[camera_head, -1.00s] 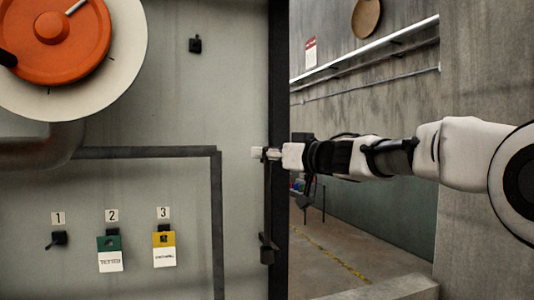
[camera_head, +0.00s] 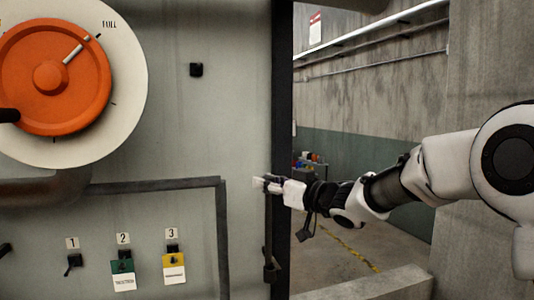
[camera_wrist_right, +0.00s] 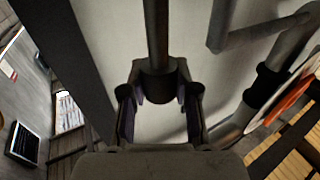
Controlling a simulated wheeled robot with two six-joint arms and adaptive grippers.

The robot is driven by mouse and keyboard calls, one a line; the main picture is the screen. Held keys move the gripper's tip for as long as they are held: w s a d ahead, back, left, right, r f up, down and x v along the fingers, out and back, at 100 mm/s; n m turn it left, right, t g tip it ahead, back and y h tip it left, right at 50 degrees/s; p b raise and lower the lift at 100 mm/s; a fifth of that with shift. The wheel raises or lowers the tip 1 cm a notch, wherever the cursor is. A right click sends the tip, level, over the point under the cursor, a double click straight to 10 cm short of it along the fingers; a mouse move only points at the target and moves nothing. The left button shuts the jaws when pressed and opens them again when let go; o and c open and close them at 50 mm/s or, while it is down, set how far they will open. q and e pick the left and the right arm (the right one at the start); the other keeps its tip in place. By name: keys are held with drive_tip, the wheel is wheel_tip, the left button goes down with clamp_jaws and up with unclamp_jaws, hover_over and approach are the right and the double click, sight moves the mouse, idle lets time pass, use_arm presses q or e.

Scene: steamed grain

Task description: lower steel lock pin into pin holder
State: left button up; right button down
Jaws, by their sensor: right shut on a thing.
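My right gripper (camera_head: 264,183) is at the dark vertical edge of the grey panel, its arm coming in from the right. It is shut on the steel lock pin, a dark upright rod (camera_head: 268,225) running down beneath it. In the right wrist view the rod (camera_wrist_right: 157,35) and a thicker collar (camera_wrist_right: 158,80) lie between the two fingers (camera_wrist_right: 158,110). A dark bracket, seemingly the pin holder (camera_head: 269,268), is at the rod's lower end. Whether the pin's tip is inside it cannot be told. My left gripper is not clearly seen.
An orange wheel (camera_head: 35,95) on a pale disc and a bent pipe (camera_head: 150,187) stand out from the panel on the left. Below hang a green tag (camera_head: 122,268) and a yellow tag (camera_head: 173,262). A concrete room opens right of the panel edge.

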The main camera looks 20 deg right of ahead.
drive_tip(key=shift+d+f+b, duration=0.2)
drive_tip(key=shift+f+b, duration=0.15)
drive_tip(key=shift+f, duration=0.45)
drive_tip(key=shift+s+f, duration=0.1)
drive_tip(key=shift+f, duration=0.05)
drive_tip(key=shift+a+f, duration=0.1)
drive_tip(key=shift+f, duration=0.05)
drive_tip(key=shift+w+r, duration=0.25)
drive_tip(key=shift+r, duration=0.45)
drive_tip(key=shift+w+d+r, duration=0.2)
drive_tip(key=shift+r, duration=0.05)
drive_tip(key=shift+s+a+r, duration=0.1)
drive_tip(key=shift+s+r, duration=0.1)
drive_tip(key=shift+r, duration=0.1)
drive_tip(key=shift+w, duration=0.15)
drive_tip(key=shift+r, duration=0.15)
